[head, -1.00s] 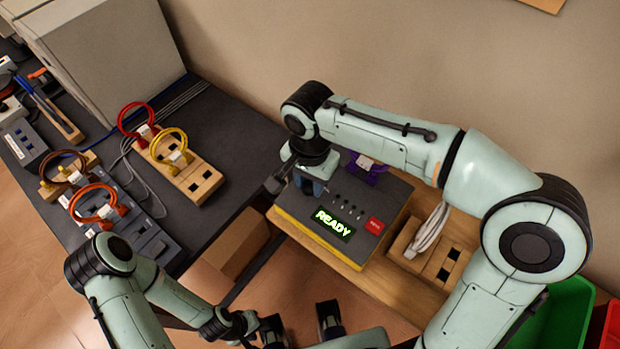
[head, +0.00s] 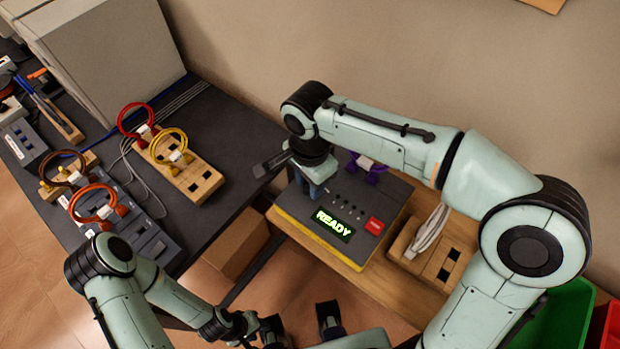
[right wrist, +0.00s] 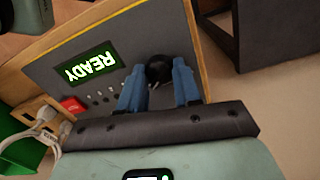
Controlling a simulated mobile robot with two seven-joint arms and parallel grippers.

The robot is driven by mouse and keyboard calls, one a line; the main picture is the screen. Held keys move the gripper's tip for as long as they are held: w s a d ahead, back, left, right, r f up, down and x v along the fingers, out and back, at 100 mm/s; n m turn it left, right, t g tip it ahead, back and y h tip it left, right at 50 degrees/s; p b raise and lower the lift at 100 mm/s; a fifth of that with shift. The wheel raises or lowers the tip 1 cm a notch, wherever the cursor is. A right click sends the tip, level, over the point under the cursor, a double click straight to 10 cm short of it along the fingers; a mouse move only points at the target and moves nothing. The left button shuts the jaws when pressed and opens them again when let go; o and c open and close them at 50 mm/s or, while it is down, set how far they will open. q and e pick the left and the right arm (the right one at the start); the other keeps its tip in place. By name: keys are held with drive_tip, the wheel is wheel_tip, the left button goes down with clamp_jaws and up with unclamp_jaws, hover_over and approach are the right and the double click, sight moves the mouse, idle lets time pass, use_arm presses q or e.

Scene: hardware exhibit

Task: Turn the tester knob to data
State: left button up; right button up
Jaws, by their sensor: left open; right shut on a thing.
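The tester (head: 385,205) is a dark grey box with a yellow front edge, lit green READY display (head: 333,225) and red button (head: 374,226). It also shows in the right wrist view (right wrist: 60,53). My right gripper (head: 314,190) points down over the tester's left part. In the right wrist view, its blue fingers (right wrist: 158,80) are on either side of the round black knob (right wrist: 159,68), shut on it. The knob's pointer and label cannot be read. In the head view the gripper hides the knob. My left gripper (head: 301,325) is open and empty at the bottom, away from the tester.
The tester stands on a wooden table beside a dark bench (head: 235,140).

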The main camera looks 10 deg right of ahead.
drive_tip(key=o, duration=1.1)
drive_tip(key=shift+c, duration=0.2)
use_arm(q)
drive_tip(key=r+p, duration=0.1)
drive_tip(key=w+r+p, duration=0.1)
drive_tip(key=r+p, duration=0.1)
drive_tip(key=shift+w, duration=0.1)
use_arm(e)
wheel_tip(320, 180, up, 13)
drive_tip(key=shift+r, duration=0.2)
